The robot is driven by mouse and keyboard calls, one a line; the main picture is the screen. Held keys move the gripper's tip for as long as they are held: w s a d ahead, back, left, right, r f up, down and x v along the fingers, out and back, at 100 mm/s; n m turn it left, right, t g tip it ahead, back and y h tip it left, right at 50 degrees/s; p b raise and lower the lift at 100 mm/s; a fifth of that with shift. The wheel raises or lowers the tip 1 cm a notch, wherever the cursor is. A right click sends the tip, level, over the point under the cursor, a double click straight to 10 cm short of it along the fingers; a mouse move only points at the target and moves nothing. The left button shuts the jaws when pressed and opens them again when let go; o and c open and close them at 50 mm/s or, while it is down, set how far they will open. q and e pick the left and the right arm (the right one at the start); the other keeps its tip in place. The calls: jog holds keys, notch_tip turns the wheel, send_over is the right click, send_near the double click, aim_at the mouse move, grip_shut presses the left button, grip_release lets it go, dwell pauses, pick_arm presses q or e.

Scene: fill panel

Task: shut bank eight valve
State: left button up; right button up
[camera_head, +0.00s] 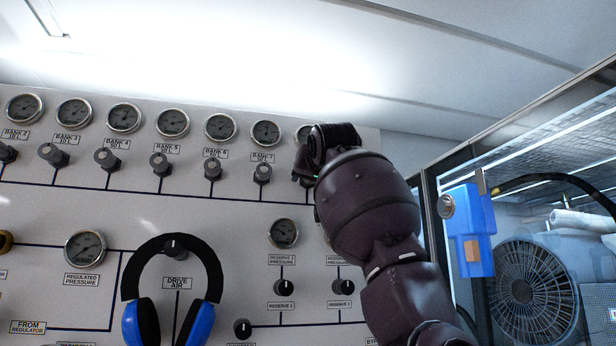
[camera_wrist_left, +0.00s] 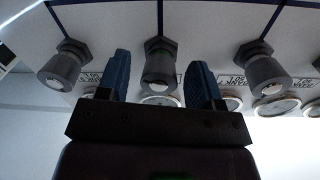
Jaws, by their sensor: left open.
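The bank eight valve appears to be the middle grey knob (camera_wrist_left: 160,66) in the left wrist view, where the panel is upside down and a bank 7 label lies near the right-hand knob (camera_wrist_left: 262,72). My left gripper (camera_wrist_left: 159,82) is open, with one blue finger on each side of the middle knob's line. I cannot tell whether the fingers touch it. In the head view my left arm reaches up in front of the panel and hides the bank eight valve. Its gauge (camera_head: 303,133) shows only in part. The bank 7 valve (camera_head: 263,173) is visible left of the arm.
Another knob (camera_wrist_left: 65,66) is on the other side in the wrist view. Blue headphones (camera_head: 203,325) hang at the drive air knob. Reserve knobs (camera_head: 284,287) lie below. A blue box (camera_head: 470,230) is at the glass enclosure on the right.

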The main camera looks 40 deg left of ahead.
pick_arm(q)
jog(key=c, duration=0.9)
